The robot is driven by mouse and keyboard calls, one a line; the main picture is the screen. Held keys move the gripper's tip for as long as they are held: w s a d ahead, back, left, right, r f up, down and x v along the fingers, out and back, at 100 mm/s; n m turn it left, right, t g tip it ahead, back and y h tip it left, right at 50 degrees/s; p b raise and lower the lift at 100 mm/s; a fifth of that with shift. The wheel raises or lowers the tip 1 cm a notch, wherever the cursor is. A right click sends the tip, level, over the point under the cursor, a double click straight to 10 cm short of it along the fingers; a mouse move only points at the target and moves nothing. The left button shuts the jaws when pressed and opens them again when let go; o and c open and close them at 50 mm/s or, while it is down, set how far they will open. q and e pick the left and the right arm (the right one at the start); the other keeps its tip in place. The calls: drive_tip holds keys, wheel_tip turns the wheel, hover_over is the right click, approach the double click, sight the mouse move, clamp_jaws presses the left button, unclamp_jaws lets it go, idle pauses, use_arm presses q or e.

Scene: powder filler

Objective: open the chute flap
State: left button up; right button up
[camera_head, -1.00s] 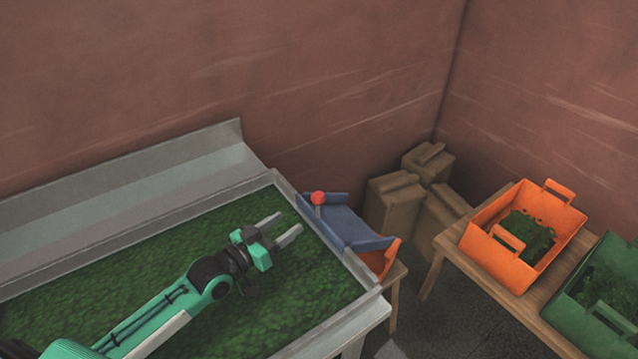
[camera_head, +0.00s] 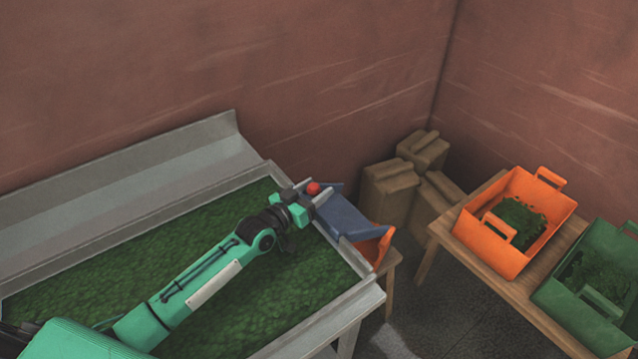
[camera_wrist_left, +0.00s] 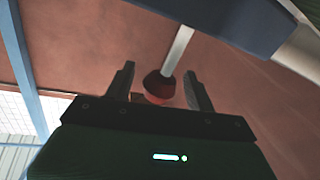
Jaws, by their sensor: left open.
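The blue chute (camera_head: 350,219) is fixed at the right end of the grey trough. A red knob (camera_head: 313,188) stands at its upper left. My left gripper (camera_head: 319,191) is at the knob, with its fingers on either side of it. In the left wrist view the red knob (camera_wrist_left: 160,88) on a pale rod (camera_wrist_left: 178,50) sits between the two open fingers (camera_wrist_left: 158,90). I cannot tell whether a finger touches it. The flap itself is not clearly visible behind the gripper. My right gripper is not in view.
The grey trough (camera_head: 205,204) holds green leafy material (camera_head: 180,250). An orange crate (camera_head: 377,246) stands under the chute's end. Another orange crate (camera_head: 490,248) and a green crate (camera_head: 560,300) stand on a wooden table (camera_head: 510,295). Brown sacks (camera_head: 388,197) are in the corner.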

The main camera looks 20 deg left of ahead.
use_arm(q)
drive_tip(key=shift+x, duration=0.9)
clamp_jaws()
